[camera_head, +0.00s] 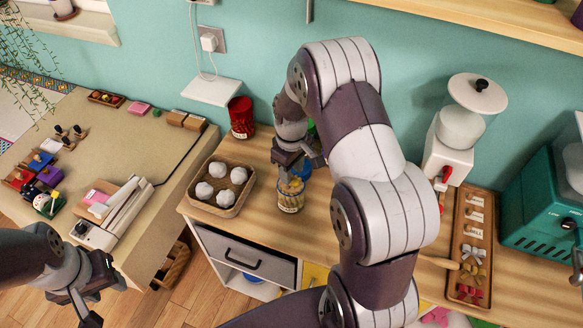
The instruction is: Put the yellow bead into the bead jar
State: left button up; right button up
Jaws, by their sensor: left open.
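A small glass jar (290,203) stands on the wooden counter, right of the basket. Yellow shows inside it near the rim, but I cannot tell a single yellow bead apart. My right gripper (298,170) points down just above the jar's mouth. Its fingertips are small and partly merge with the jar, so I cannot tell whether it is shut or holds a bead. My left gripper (98,295) is open at the lower left, in front of the left table and away from the jar.
A basket with white balls (222,172) stands left of the jar, with a red canister (241,118) behind it. A blue item (306,171) is partly hidden by my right arm. A tray of bows (470,248) and a white dispenser (459,130) stand to the right.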

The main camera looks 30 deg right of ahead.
notch_tip(320, 180, up, 13)
jog(key=b, duration=0.1)
jog(key=shift+f, duration=0.15)
dwell(0.4)
jog(key=s+a+f+m, duration=0.2)
jog(key=s+a, duration=0.2)
jog(key=s, duration=0.2)
jog(key=s+a+f+m+t, duration=0.1)
jog(key=s+a+f+m, duration=0.1)
jog(key=s+a, duration=0.2)
jog(key=s, duration=0.3)
jog(key=shift+s+a, duration=0.15)
jog(key=shift+s, duration=0.05)
jog(key=shift+s, duration=0.1)
